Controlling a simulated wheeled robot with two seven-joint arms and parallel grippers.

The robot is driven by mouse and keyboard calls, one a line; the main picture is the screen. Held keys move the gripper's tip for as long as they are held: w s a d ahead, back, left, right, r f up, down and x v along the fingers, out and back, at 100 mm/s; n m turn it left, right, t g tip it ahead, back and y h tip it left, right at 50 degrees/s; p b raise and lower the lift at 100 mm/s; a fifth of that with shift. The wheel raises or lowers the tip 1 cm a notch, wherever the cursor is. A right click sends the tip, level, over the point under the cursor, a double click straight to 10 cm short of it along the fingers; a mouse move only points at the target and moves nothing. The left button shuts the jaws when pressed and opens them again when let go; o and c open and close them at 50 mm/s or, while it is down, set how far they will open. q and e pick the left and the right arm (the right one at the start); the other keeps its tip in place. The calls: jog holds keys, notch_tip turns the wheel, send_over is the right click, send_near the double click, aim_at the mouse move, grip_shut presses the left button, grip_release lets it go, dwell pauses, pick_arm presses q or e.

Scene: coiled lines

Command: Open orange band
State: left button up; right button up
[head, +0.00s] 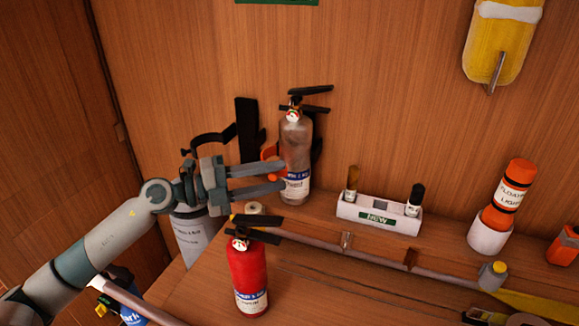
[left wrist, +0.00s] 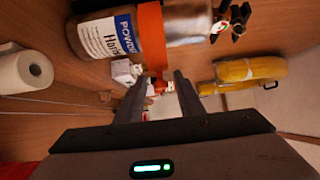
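The orange band (left wrist: 151,38) runs across the body of a silver-grey fire extinguisher (head: 297,140), which stands upright against the wooden wall. In the head view only a bit of the band (head: 270,152) shows at the extinguisher's left side, behind my fingers. My left gripper (head: 284,176) is open, its two fingers pointing right in front of the extinguisher's lower left side. In the left wrist view the band's lower end lies near the gap between my fingertips (left wrist: 161,76). I cannot tell whether they touch it. My right gripper is out of view.
A red extinguisher (head: 248,276) stands in front, below my gripper. An empty black bracket (head: 247,130) is left of the silver one.

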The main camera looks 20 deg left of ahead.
pick_arm(q)
jog(key=p+x, duration=0.1)
jog(key=x, duration=0.3)
jog(key=shift+w+d, duration=0.1)
grip_shut()
